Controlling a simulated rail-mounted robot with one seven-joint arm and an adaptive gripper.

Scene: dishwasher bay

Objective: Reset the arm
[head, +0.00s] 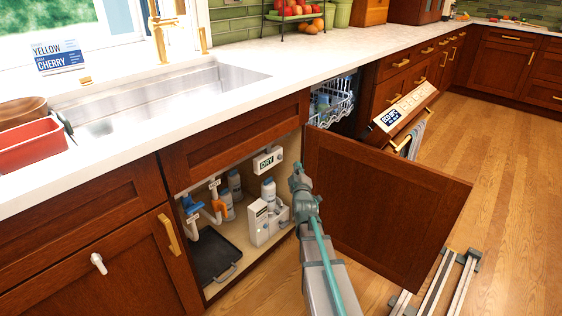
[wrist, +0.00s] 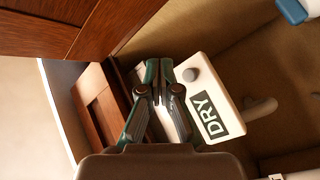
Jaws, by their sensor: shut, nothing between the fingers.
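My gripper (wrist: 158,75) is shut and empty in the wrist view. Its fingertips are in front of a white box labelled DRY (wrist: 205,108), or very close to it; I cannot tell if they touch. In the head view my arm reaches up from the bottom to the opening of the under-sink cabinet, and the white DRY box (head: 267,160) hangs inside at the upper right. The fingertips are hard to make out in the head view.
The open cabinet door (head: 385,205) stands to the right of my arm. White bottles and a box (head: 259,224), pipes with a blue handle (head: 190,205) and a dark tray (head: 212,258) are inside. The dishwasher (head: 403,110) is partly open.

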